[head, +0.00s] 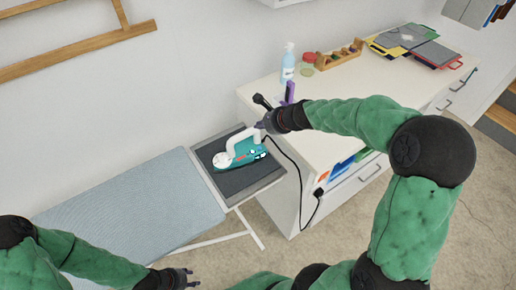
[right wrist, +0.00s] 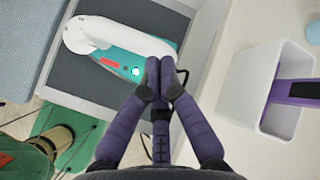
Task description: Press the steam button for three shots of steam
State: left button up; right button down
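The steam iron (head: 240,152), white and teal, lies on the dark rest plate (head: 265,172) at the right end of the ironing board. In the right wrist view the iron (right wrist: 88,38) shows a red strip and a round, lit white button (right wrist: 135,71). My right gripper (head: 262,126) is above the iron's right end. In the right wrist view its purple fingers (right wrist: 158,72) are together, with nothing between them, and their tips are just right of the button. Contact cannot be told. My left gripper (head: 192,277) is empty and open, low in front of the board.
The blue-grey ironing board (head: 140,205) stretches left. A white cabinet (head: 330,125) stands to the right, with a spray bottle (head: 288,62), a wooden rack (head: 340,54) and folders (head: 415,44) on top. A black cord (head: 298,180) hangs beside the cabinet. A white holder (right wrist: 262,85) with a purple item is nearby.

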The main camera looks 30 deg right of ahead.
aim_at(260, 149)
jog(key=shift+f, duration=0.1)
notch_tip(260, 149, down, 9)
jog(key=b, duration=0.8)
jog(key=shift+r, duration=0.2)
jog(key=shift+f+b, duration=0.15)
jog(key=shift+b, duration=0.2)
dwell(0.7)
jog(key=shift+f, duration=0.25)
jog(key=shift+f+b, duration=0.45)
jog(key=shift+b, duration=0.15)
dwell(0.6)
jog(key=shift+r, duration=0.1)
jog(key=shift+r+p, duration=0.75)
jog(key=shift+p, duration=0.05)
jog(key=shift+r, duration=0.1)
